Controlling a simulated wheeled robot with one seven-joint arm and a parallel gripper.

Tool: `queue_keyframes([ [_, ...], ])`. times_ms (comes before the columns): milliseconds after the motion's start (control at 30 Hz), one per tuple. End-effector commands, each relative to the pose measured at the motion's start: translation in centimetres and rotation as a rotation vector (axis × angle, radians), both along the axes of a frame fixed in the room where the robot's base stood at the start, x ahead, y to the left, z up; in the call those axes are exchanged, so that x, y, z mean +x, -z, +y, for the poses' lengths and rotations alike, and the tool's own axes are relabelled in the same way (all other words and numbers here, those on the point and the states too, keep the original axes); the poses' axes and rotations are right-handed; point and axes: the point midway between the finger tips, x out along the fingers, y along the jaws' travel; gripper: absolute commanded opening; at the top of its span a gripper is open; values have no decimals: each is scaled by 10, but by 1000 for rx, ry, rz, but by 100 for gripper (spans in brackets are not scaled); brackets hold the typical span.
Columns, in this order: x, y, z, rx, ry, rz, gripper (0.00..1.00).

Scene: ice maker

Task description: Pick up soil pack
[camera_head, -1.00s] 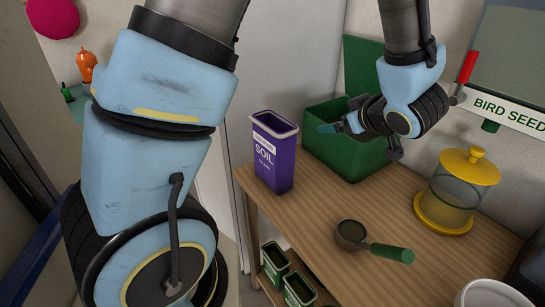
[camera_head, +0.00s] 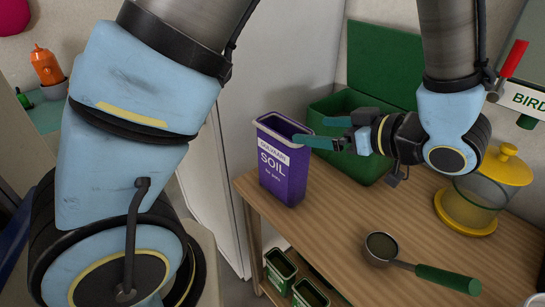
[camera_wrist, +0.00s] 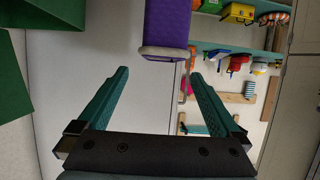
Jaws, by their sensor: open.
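The soil pack (camera_head: 281,172) is a purple box with a white label and an open top with a pale rim. It stands upright at the left end of the wooden bench. My gripper (camera_head: 314,132) is open, its two teal fingers pointing left at the height of the pack's top. In the head view the near finger overlaps the pack's rim. In the wrist view the pack (camera_wrist: 165,25) shows at the top centre, ahead of the open fingers (camera_wrist: 162,85) and not between them.
A green open bin (camera_head: 335,165) stands just right of the pack, behind my gripper. A scoop (camera_head: 381,248) lies on the wooden bench (camera_head: 330,225), and a yellow-lidded jar (camera_head: 480,190) stands at the right. Green boxes (camera_head: 280,268) sit on the shelf below. A wall is behind.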

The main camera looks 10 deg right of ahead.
Motion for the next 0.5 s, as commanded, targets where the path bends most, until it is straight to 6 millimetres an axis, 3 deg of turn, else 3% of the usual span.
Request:
queue_keyframes([
  [300, 36, 16, 22, 4, -3, 0, 100],
  [500, 46, 22, 29, 3, -3, 1, 100],
])
